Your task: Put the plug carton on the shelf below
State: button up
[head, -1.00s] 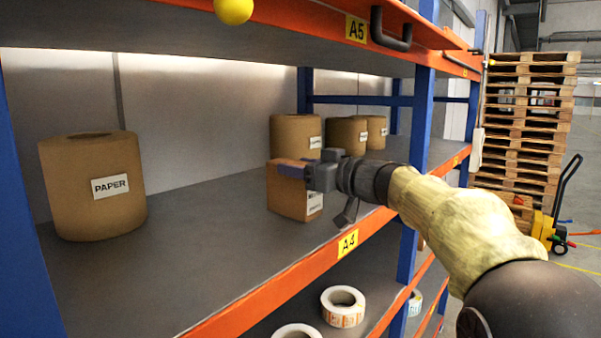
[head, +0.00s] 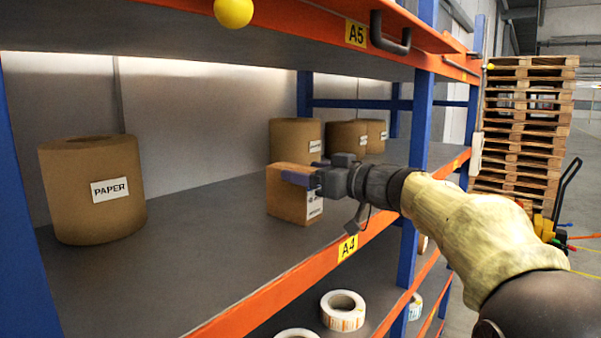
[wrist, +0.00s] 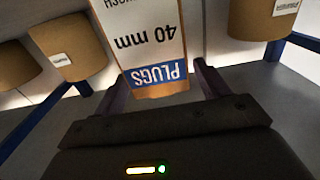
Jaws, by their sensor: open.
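The plug carton (head: 290,200) is a brown box with a white label, standing upright on the shelf marked A4 (head: 200,225). In the wrist view the carton (wrist: 152,45) shows its label with a blue "PLUGS" band and "40 mm", upside down. My gripper (head: 299,174) is at the carton's upper part in the head view. In the wrist view its two fingers (wrist: 160,85) are apart, one to each side of the carton's near end, with gaps visible. The shelf below (head: 377,318) is partly in view under the orange beam; much of it is hidden.
A large paper roll (head: 92,190) stands at the left on A4, and several brown rolls (head: 295,140) stand behind the carton. White label rolls (head: 342,310) lie on the lower shelf. Blue uprights (head: 418,120) and orange beams (head: 280,288) bound the shelves.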

jog(key=v, duration=0.9)
jog(key=shift+s+d+b, duration=0.3)
jog(key=shift+b, duration=0.05)
jog(key=shift+c, duration=0.2)
dwell(0.8)
